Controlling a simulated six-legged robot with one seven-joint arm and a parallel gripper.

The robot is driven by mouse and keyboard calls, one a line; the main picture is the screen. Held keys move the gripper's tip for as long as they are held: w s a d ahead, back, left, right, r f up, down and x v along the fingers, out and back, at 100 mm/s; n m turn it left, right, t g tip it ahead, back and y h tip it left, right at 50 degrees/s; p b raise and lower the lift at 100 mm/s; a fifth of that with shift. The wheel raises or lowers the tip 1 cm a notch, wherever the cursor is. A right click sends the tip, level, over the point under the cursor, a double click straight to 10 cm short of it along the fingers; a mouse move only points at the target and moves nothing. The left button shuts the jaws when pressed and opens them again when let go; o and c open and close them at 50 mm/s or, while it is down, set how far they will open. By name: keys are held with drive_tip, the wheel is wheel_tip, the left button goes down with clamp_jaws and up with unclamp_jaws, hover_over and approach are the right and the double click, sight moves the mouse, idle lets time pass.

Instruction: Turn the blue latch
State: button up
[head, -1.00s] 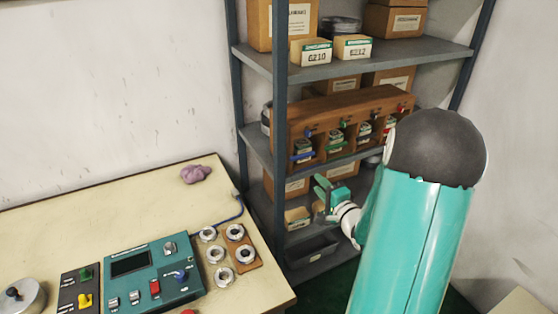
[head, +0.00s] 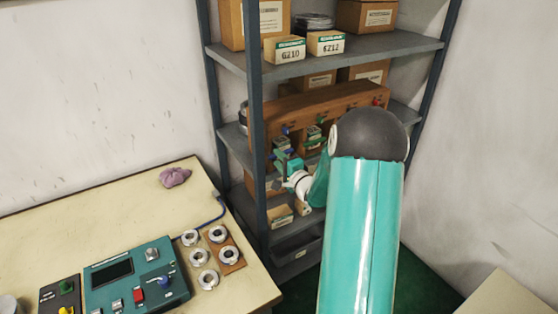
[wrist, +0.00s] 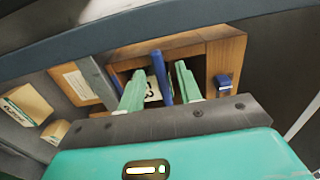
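The blue latch (wrist: 162,78) is a bar that stands between the two pale green fingers of my gripper (wrist: 160,88) in the wrist view. The fingers are open, with a gap showing on each side of the bar. Behind it is an opening of the wooden rack (wrist: 190,45) with a white-labelled box inside. In the head view my gripper (head: 281,155) is at the left end of the rack (head: 300,106), on the middle shelf. There the latch is mostly hidden by the gripper.
A blue knob (wrist: 223,81) sits on the rack's wood beside the opening. The shelf's front upright (head: 256,130) stands close left of my gripper. The table with a teal control box (head: 137,277) and several rings is at left.

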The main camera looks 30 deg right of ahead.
drive_tip(key=shift+w, duration=0.3)
drive_tip(key=shift+c, duration=0.4)
clamp_jaws()
